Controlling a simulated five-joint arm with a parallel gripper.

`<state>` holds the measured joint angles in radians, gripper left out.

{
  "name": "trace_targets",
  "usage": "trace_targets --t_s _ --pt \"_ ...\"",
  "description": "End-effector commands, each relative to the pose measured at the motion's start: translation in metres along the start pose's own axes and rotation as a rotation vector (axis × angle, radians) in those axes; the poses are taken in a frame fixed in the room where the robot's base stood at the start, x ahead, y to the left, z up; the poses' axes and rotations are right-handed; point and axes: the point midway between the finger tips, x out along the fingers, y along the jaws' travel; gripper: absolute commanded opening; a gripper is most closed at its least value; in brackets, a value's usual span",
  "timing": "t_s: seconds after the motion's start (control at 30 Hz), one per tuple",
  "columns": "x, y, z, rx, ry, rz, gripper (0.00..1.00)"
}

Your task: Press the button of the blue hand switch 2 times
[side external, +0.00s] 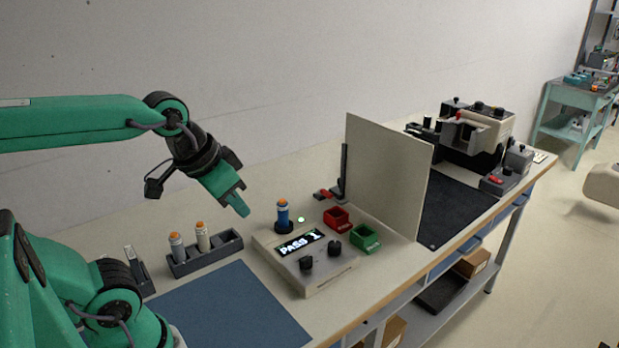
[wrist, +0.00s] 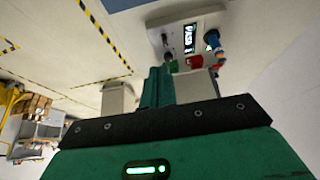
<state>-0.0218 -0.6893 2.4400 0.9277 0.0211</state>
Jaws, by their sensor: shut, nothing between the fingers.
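The blue hand switch (side external: 283,214) stands upright in a dark socket at the back left of the light test box (side external: 318,287). Its top has an orange button. The box's display (side external: 300,243) reads "PASS 1", and a green light (side external: 301,219) glows beside the switch. My gripper (side external: 243,212) is shut and empty, pointing down, to the left of the switch and apart from it in the picture. In the wrist view my gripper (wrist: 158,72) shows its shut fingers, with the blue switch (wrist: 212,39) beyond them to the right.
A dark rack (side external: 215,254) with two pale orange-topped switches stands left of the box. A blue mat (side external: 235,308) lies in front. A red bin (side external: 337,217) and green bin (side external: 365,238) sit right of the box, before an upright panel (side external: 390,175).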

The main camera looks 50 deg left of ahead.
Motion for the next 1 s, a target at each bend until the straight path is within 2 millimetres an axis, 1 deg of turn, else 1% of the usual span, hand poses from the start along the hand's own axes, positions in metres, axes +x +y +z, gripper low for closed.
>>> trace_targets --t_s 0.23,0.5,0.77,1.0 --pt "-0.003 -0.013 -0.03 0.002 -0.06 -0.017 0.0" --pt "0.0 -0.032 -0.067 0.005 -0.135 -0.03 0.0" --pt "0.008 -0.054 -0.1 0.007 -0.207 -0.035 0.0" --pt "0.021 -0.079 -0.127 0.008 -0.273 -0.034 0.0"
